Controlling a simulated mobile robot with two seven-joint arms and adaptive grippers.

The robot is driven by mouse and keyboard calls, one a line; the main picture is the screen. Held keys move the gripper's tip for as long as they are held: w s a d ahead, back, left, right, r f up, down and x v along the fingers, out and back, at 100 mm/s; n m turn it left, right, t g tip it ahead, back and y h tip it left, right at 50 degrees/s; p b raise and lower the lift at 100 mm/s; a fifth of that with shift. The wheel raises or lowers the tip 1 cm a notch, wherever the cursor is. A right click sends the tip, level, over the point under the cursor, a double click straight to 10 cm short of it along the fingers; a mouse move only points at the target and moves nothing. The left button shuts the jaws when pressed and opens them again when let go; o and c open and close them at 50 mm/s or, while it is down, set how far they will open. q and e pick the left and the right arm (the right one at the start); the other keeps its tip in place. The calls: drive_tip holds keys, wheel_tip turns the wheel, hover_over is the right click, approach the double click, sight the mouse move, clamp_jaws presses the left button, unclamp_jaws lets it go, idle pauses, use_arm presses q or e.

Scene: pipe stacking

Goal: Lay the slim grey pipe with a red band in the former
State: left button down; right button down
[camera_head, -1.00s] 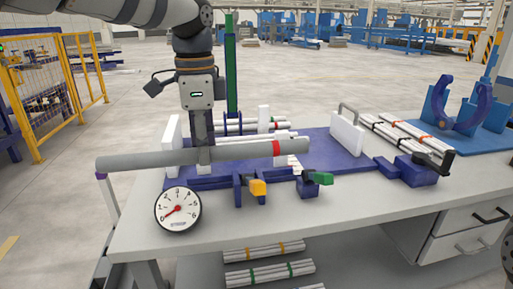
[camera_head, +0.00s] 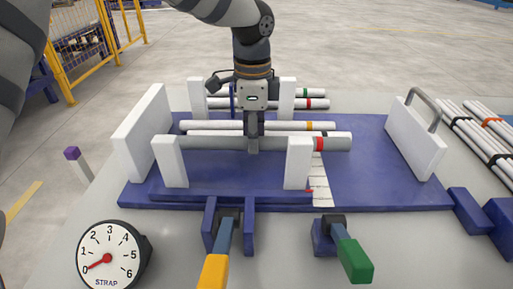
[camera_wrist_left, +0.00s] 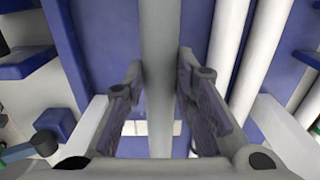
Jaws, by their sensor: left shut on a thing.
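My left gripper (camera_head: 253,148) points down and is shut on the slim grey pipe (camera_head: 215,143) near its middle. The pipe lies level from left to right, with a red band (camera_head: 319,144) near its right end. It passes behind the two white front posts of the former (camera_head: 299,165), in front of two white pipes. Its left end is hidden by the left front post (camera_head: 171,165). I cannot tell whether it touches the pipes below. In the left wrist view the grey pipe (camera_wrist_left: 160,60) runs between both fingers. My right gripper is not in view.
White pipes with an orange band (camera_head: 309,127) and a red band (camera_head: 312,103) lie behind. A white end plate (camera_head: 142,135) stands left; a handled white plate (camera_head: 415,138) stands right. A dial (camera_head: 110,256), a yellow handle (camera_head: 215,270) and a green handle (camera_head: 355,260) are in front.

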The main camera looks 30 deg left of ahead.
use_arm(q)
wheel_tip(320, 180, down, 4)
drive_tip(key=shift+r, duration=0.15)
drive_tip(key=c, duration=1.3)
unclamp_jaws()
drive_tip(key=shift+w, duration=0.1)
wheel_tip(320, 180, up, 12)
drive_tip(key=shift+r, duration=0.1)
